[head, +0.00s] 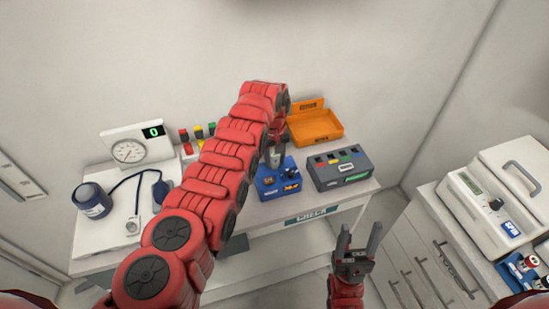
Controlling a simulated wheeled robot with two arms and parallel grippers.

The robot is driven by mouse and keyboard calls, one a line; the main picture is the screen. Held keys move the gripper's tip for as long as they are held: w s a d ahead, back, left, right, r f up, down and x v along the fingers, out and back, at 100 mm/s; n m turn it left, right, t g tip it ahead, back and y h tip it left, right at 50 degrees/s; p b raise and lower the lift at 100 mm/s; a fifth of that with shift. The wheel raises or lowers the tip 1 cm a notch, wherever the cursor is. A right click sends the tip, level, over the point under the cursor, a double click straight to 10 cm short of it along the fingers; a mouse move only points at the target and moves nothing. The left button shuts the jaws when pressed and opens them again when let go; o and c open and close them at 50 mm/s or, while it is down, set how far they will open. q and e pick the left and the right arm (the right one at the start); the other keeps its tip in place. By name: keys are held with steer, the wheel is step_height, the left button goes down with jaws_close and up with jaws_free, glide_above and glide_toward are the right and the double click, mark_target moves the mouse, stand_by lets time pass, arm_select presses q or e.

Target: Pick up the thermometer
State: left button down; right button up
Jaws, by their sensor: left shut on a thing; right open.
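My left arm reaches from the bottom left across the desk. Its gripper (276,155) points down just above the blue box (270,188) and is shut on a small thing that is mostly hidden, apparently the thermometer. I cannot tell whether that thing is clear of the blue box. My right gripper (360,233) is open and empty, fingers pointing up, in front of the desk at the lower right.
The desk (262,218) also holds a dark grey box (340,169), an orange tray (314,125), a white dial gauge (137,145) and a blood pressure bulb set (93,200). Coloured items stand behind my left arm. A drawer cabinet (425,262) with a white device (497,205) stands at right.

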arm_select(q)
steer(key=shift+r+b, duration=0.35)
steer(key=shift+r, duration=0.75)
step_height(320, 180, up, 6)
steer(key=b, duration=0.3)
steer(key=shift+w, duration=0.1)
steer(key=shift+r, duration=0.7)
steer(key=shift+r+p, duration=0.4)
steer(key=shift+r, duration=1.1)
steer(key=shift+r+p, duration=0.95)
steer(key=shift+r, duration=0.3)
